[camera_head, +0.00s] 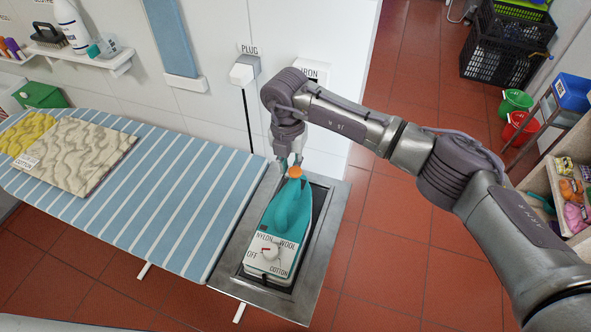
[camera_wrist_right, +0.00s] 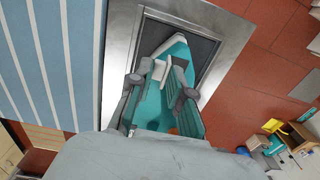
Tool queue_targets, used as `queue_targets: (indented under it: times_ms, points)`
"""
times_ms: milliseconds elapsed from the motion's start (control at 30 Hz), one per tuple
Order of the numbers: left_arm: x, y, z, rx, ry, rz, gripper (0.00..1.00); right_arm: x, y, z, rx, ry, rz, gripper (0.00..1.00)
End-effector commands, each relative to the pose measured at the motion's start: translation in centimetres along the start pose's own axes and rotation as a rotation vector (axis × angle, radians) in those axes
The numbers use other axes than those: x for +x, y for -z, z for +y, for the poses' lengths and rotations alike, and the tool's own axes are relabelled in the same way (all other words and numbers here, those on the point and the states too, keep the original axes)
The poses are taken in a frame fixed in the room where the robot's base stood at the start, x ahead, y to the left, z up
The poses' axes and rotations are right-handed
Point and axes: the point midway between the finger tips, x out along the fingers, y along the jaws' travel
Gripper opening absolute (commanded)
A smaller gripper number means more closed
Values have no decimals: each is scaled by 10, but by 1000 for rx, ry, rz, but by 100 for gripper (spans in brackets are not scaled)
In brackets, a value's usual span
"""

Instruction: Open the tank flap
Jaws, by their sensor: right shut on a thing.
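The teal iron (camera_head: 284,222) lies on the grey metal rest at the end of the ironing board, its white dial end facing the bottom of the head view. An orange part (camera_head: 295,172) shows on its top near the nose. My right gripper (camera_head: 289,162) is down at the nose end, just behind the orange part. In the right wrist view the fingers (camera_wrist_right: 163,72) are closed around a small white piece, apparently the tank flap (camera_wrist_right: 163,77), above the teal body (camera_wrist_right: 176,48). The fingers hide much of it, so how far it is open cannot be told. My left gripper is out of view.
The metal rest (camera_head: 227,276) surrounds the iron. The striped ironing board (camera_head: 175,195) extends left with folded cloth (camera_head: 80,153) on it. A wall plug (camera_head: 244,70) is behind. Red tiled floor is free at right; shelves with yarn (camera_head: 570,190) stand at the far right.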

Motion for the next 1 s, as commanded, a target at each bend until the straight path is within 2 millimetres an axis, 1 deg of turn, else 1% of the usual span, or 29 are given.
queue_targets:
  times_ms: [33,300,500,933,967,1000]
  points:
    - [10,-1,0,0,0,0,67,3,0,4,0,29,-5,0]
    - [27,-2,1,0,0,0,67,4,0,9,2,154,-1,0]
    - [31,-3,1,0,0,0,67,4,0,11,-1,193,1,0]
    - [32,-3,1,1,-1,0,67,4,1,11,-1,202,4,0]
    - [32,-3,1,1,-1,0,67,4,1,11,-1,202,4,23]
    - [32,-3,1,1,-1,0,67,4,1,11,-1,202,4,29]
